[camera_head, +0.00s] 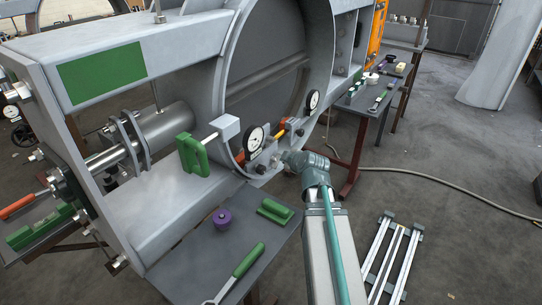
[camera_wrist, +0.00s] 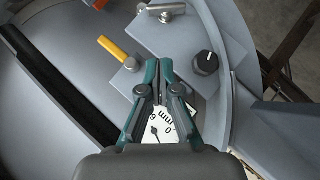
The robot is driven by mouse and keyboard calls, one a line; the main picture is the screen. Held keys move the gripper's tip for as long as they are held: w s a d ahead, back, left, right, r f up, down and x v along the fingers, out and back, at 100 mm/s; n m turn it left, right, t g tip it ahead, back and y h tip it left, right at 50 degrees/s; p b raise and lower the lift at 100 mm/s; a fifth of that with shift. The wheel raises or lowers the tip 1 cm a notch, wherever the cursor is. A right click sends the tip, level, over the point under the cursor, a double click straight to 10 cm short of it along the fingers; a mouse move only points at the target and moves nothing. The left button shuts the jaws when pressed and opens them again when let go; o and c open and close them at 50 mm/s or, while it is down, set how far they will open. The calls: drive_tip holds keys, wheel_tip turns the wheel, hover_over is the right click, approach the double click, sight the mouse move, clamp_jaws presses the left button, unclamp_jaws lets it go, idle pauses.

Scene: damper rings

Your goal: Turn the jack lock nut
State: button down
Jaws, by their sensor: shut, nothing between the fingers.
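My gripper (camera_wrist: 160,68) is shut and empty, its fingertips together over the grey ring plate in the wrist view. In the head view my gripper (camera_head: 284,157) is at the lower rim of the big ring. A yellow lever (camera_wrist: 111,47) with a round grey boss at its lower end lies left of the fingertips, apart from them. A black knob (camera_wrist: 206,62) with a white mark is to their right. A white dial (camera_wrist: 162,126) shows between the finger linkages, partly hidden. I cannot tell which part is the jack lock nut.
Two dial gauges, a nearer one (camera_head: 257,138) and a farther one (camera_head: 313,99), stand on the ring. A green handle (camera_head: 194,156) juts out at left. A shelf (camera_head: 192,262) holds a purple part (camera_head: 222,219), green block (camera_head: 275,211) and green-handled wrench (camera_head: 248,261).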

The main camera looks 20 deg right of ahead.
drive_tip(key=p, duration=0.1)
approach(276, 155)
drive_tip(key=w+a, duration=0.2)
drive_tip(key=w, duration=0.1)
drive_tip(key=shift+w+d+f+p, duration=0.15)
drive_tip(key=shift+w+d+f, duration=0.2)
drive_tip(key=shift+w+f, duration=0.15)
drive_tip(key=shift+w+d+f+p, duration=0.15)
drive_tip(key=shift+w+d+f, duration=0.3)
drive_tip(key=shift+f, duration=0.15)
drive_tip(key=shift+w+d+f, duration=0.15)
drive_tip(key=shift+d+f, duration=0.1)
drive_tip(key=shift+f, duration=0.25)
